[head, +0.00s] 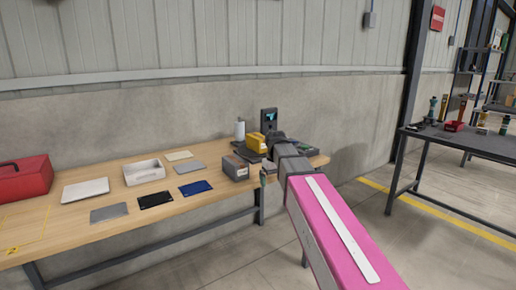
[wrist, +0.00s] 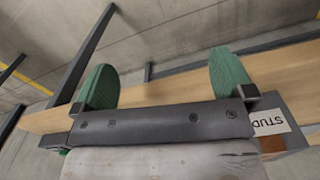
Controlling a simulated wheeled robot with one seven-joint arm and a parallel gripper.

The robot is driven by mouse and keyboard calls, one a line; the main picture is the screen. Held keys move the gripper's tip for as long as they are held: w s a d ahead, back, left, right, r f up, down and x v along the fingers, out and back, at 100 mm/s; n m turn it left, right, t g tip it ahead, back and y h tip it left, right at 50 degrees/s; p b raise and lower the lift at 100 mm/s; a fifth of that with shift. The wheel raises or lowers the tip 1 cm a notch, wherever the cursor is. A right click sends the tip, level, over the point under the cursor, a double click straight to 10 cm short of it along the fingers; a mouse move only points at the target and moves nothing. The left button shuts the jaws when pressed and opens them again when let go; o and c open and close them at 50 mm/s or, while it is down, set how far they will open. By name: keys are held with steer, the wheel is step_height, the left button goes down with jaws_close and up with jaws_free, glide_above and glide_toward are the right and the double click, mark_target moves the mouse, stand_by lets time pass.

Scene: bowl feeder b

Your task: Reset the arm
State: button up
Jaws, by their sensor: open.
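My gripper (wrist: 164,74) has two green fingers spread wide apart in the wrist view, with nothing between them. The wooden workbench's edge and the floor show beyond the fingers. In the head view my pink arm reaches from the lower right to the bench's right end, where my gripper (head: 264,177) shows only in part, next to a grey box (head: 235,168). A box with a label reading "STUD" (wrist: 270,122) is close to the right finger in the wrist view; I cannot tell if they touch.
The workbench (head: 110,217) holds a red toolbox (head: 24,178), a white bin (head: 144,173), several flat trays or plates, a yellow object (head: 251,141) and a dark device with a screen (head: 269,120). A dark table (head: 470,143) stands at right, with open floor between.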

steer(key=s+d+f+m, duration=0.1)
steer(key=s+d+f, duration=0.3)
steer(key=f, duration=0.4)
steer(key=s+d+f+m, duration=0.2)
steer(key=s+d+f, duration=0.2)
steer(key=s+f, duration=0.2)
steer(key=s+d+f+m, duration=0.1)
steer(key=s+d+f, duration=0.3)
steer(key=f, duration=0.6)
steer(key=shift+s+f+m, duration=0.25)
steer(key=shift+s+m, duration=0.05)
steer(key=shift+s, duration=0.6)
